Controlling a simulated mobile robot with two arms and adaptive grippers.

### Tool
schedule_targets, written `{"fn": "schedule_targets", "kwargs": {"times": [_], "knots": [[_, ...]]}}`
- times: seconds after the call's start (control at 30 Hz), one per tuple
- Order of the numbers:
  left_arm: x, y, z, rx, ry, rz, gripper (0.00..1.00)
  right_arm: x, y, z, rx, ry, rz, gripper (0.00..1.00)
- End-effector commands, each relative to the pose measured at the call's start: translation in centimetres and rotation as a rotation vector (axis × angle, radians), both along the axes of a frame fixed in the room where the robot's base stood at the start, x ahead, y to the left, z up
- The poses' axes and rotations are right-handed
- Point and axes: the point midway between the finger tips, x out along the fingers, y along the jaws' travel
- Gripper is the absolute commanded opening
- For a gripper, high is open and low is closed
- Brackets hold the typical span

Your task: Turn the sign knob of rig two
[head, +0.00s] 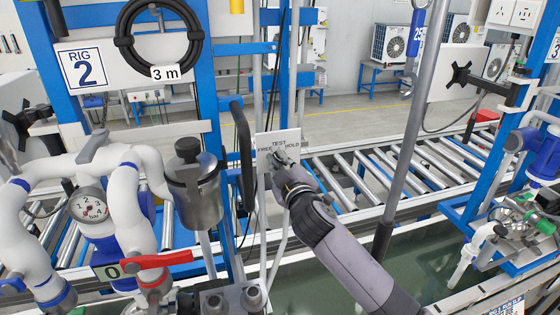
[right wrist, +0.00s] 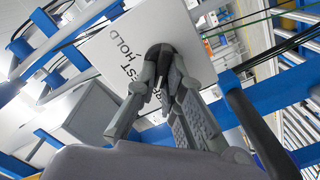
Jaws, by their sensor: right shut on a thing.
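The sign of rig two is a pale plate (head: 264,138) with the words TEST, FREE and HOLD, on the rig's blue frame. It fills the upper middle of the right wrist view (right wrist: 190,28). Its dark knob (right wrist: 165,55) shows there between my fingers, and is mostly covered by my gripper in the head view. My right gripper (head: 283,160) is at the plate's lower part, shut on the knob, with its fingers (right wrist: 160,78) on both sides of it. The knob's pointing direction is hidden. My left gripper is not in view.
Left of the sign stand a metal canister (head: 196,190), a black handle (head: 244,155), white pipes with a gauge (head: 89,207) and a red lever (head: 157,259). A grey pole (head: 408,150) rises right of my forearm. A roller conveyor (head: 400,165) runs behind.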

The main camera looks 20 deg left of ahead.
Motion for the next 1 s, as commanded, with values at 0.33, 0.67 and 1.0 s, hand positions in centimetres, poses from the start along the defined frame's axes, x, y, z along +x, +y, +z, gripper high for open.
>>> {"fn": "schedule_targets", "kwargs": {"times": [0.33,0.67,1.0], "knots": [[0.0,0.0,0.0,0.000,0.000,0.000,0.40,0.0,0.0,-0.1,-0.002,-0.001,-0.001,0.21],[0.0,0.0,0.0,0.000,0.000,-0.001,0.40,0.0,0.0,0.0,0.000,0.000,0.000,0.29],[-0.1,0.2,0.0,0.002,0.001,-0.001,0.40,-1.9,-1.4,-0.1,0.000,0.001,-0.001,0.29]]}}
